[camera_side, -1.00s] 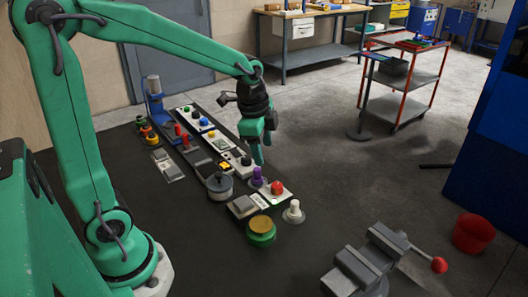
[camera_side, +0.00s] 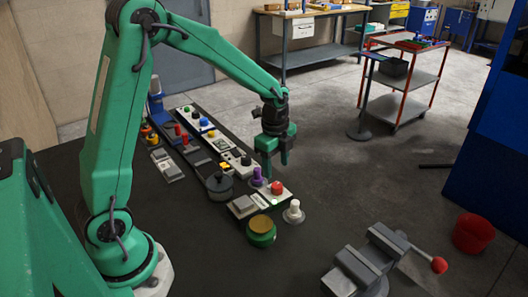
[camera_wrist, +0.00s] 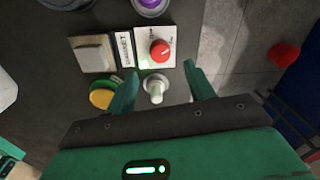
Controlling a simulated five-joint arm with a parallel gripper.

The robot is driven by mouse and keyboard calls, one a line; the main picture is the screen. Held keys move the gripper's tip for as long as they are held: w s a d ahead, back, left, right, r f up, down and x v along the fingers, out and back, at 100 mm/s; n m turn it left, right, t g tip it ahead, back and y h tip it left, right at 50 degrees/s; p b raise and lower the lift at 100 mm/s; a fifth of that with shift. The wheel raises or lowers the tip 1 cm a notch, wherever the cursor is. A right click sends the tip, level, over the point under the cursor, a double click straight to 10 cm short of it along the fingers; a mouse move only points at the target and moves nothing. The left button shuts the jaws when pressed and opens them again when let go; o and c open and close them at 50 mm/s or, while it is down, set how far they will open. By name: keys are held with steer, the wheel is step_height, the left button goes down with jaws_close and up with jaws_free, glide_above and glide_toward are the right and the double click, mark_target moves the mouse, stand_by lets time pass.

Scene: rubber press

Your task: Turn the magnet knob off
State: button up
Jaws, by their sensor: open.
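The magnet knob (camera_wrist: 160,50) is a round red knob on a white plate (camera_wrist: 168,33). A label reading MAGNET (camera_wrist: 124,48) sits just left of it in the wrist view. In the side view the red knob (camera_side: 277,188) is at the near end of the row of controls. My gripper (camera_side: 276,168) is open and empty, fingers pointing down above the knob. In the wrist view my two fingertips (camera_wrist: 158,75) are spread wide, either side of the knob's plate and short of the knob. A small green light shows at the plate's lower left.
A white peg button (camera_wrist: 156,88) stands close to the knob, between my fingers in the wrist view. A yellow-topped green button (camera_side: 261,230), a grey rocker (camera_side: 242,204) and a purple knob (camera_side: 257,176) are also near. A vise (camera_side: 368,262) stands at front right.

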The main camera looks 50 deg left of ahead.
mark_target(276, 185)
steer(key=shift+w+f, duration=0.2)
steer(key=shift+f, duration=3.45)
steer(key=shift+c, duration=0.4)
steer(key=c, duration=0.9)
